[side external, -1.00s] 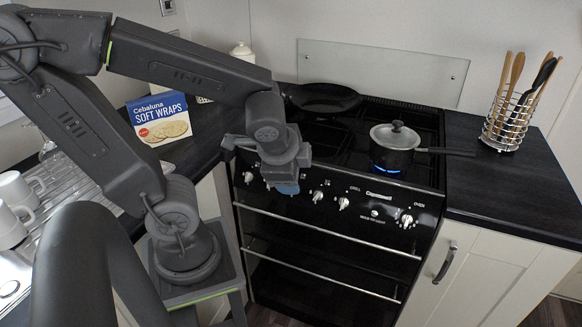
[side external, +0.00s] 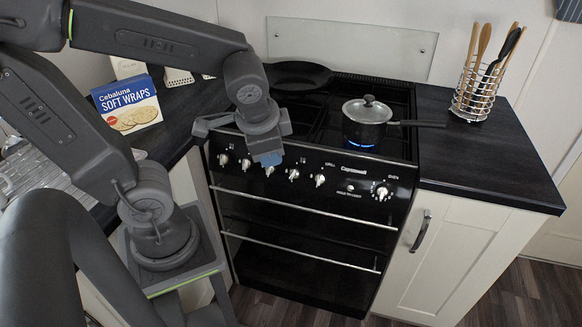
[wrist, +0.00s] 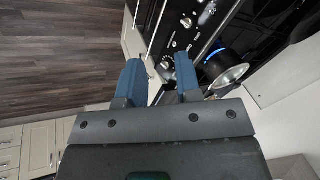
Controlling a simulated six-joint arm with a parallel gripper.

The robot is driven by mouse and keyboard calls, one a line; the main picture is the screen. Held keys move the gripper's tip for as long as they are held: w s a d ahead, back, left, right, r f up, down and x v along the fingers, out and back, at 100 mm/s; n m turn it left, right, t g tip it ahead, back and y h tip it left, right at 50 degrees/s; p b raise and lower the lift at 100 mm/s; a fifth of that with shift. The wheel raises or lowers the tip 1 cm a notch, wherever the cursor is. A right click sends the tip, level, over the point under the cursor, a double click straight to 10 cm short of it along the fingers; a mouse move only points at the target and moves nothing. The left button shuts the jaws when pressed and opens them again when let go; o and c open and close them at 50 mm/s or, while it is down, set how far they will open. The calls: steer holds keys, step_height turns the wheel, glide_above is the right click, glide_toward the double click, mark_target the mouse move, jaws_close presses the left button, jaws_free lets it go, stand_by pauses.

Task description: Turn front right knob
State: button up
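The black cooker has a row of silver knobs along its front panel (side external: 345,184). One knob (side external: 293,174) shows just right of my gripper (side external: 270,160), and another (side external: 319,180) is farther right. My gripper's blue fingertips are in front of the panel, overlapping a knob (side external: 269,171) in the side view. Whether they touch it I cannot tell. In the wrist view my gripper (wrist: 160,75) has its two blue fingers apart, with a clear gap and nothing visibly held. Several knobs show beyond the fingertips there, including one (wrist: 187,21). Which knob is front right is not readable.
A lidded saucepan (side external: 366,125) sits over a lit blue flame at the hob's right. A black frying pan (side external: 297,76) is at the back left. A soft wraps box (side external: 127,105) stands on the left counter, a utensil rack (side external: 475,92) on the right. Oven rails (side external: 310,222) run below the knobs.

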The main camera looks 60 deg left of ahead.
steer(key=w+f+g+y, duration=0.1)
steer(key=w+a+f+g+y, duration=0.1)
steer(key=w+f, duration=0.1)
steer(key=w+a+f+g+y, duration=0.1)
steer(key=f+y, duration=0.1)
steer(key=shift+w+m+g, duration=0.3)
steer(key=shift+w+g, duration=0.05)
steer(key=shift+g, duration=0.05)
jaws_close()
steer(key=m+t+y, duration=0.2)
steer(key=m+y, duration=0.2)
steer(key=y, duration=0.7)
glide_toward(298, 171)
steer(key=a, duration=0.7)
steer(key=shift+w+f, duration=0.2)
steer(key=shift+w, duration=0.2)
